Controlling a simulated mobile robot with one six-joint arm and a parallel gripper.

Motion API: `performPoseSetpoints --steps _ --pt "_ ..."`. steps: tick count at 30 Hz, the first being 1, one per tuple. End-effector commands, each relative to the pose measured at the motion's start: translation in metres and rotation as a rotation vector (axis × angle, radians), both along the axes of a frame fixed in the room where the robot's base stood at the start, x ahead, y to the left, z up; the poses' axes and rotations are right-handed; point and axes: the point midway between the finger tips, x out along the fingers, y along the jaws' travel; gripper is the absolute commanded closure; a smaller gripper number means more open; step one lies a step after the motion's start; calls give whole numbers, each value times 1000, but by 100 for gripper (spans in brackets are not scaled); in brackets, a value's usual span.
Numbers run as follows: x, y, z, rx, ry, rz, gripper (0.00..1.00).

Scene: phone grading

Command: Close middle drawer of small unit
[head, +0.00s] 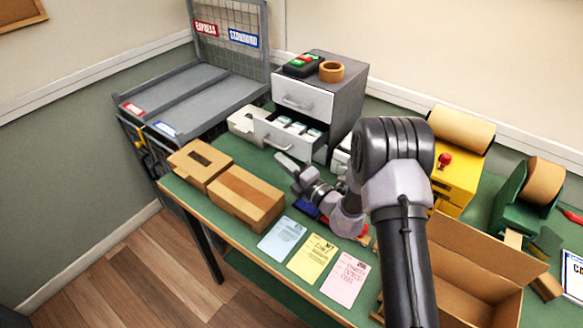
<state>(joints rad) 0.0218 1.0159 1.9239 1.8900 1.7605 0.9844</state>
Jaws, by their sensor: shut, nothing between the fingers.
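The small grey drawer unit (347,100) stands on the green table. Its middle drawer (272,137) is pulled out, with several small white and green packets (297,127) in it. The top drawer (302,100) is closed. The lowest part of the unit is mostly hidden by the open drawer. My gripper (284,163) is shut and empty, in front of and below the middle drawer's handle (276,143). It looks apart from the drawer front, but the exact gap is hard to tell.
Two cardboard boxes (232,196) lie left of my gripper. Blue, yellow and pink cards (313,258) lie along the front edge. A tape roll (332,71) sits on the unit. An open carton (468,262) and yellow machine (456,178) are right.

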Motion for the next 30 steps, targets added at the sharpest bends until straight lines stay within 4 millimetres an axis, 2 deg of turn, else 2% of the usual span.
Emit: performPoseSetpoints --steps 3,7,20,23,30 --pt "15 13 0 0 -3 1 100" --pt "25 21 1 -2 -1 1 100" --pt "30 24 2 -2 0 1 100" --pt "40 16 3 -2 0 0 100" --pt "89 -22 2 -2 -3 0 100"
